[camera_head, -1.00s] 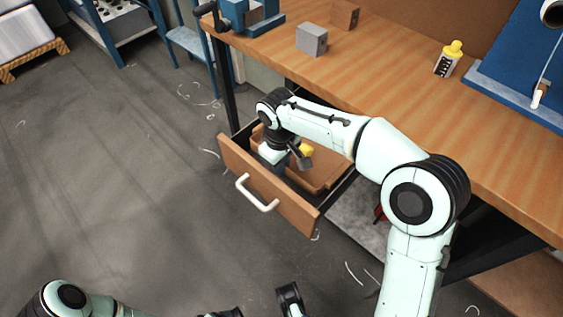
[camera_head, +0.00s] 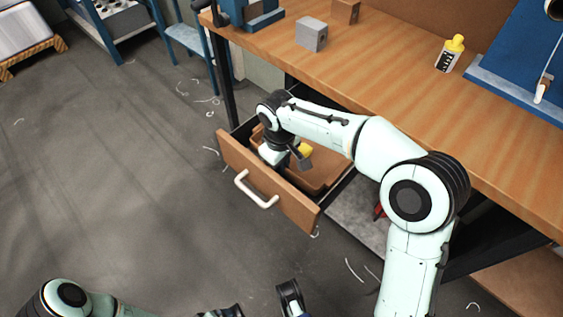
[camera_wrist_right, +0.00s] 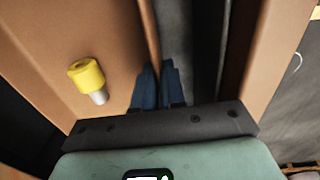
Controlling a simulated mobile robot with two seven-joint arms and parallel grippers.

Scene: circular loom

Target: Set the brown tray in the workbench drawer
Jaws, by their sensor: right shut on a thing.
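The brown tray (camera_head: 328,167) sits inside the open workbench drawer (camera_head: 262,178), as far as I can see past my arm. My right gripper (camera_head: 291,166) reaches down into the drawer at the tray's near-left side. In the right wrist view, the blue fingers (camera_wrist_right: 159,82) are shut on the tray's wall, one on each side. The tray (camera_wrist_right: 95,35) holds a yellow-capped item (camera_wrist_right: 88,78), which also shows in the head view (camera_head: 305,149). My left arm is low at the bottom left; its gripper is cut off by the frame edge.
The workbench top (camera_head: 400,95) overhangs the drawer. On it are a grey block (camera_head: 311,35), a brown block (camera_head: 346,11), a yellow-capped bottle (camera_head: 450,54) and a blue fixture (camera_head: 515,75). The drawer's white handle (camera_head: 255,192) faces clear floor.

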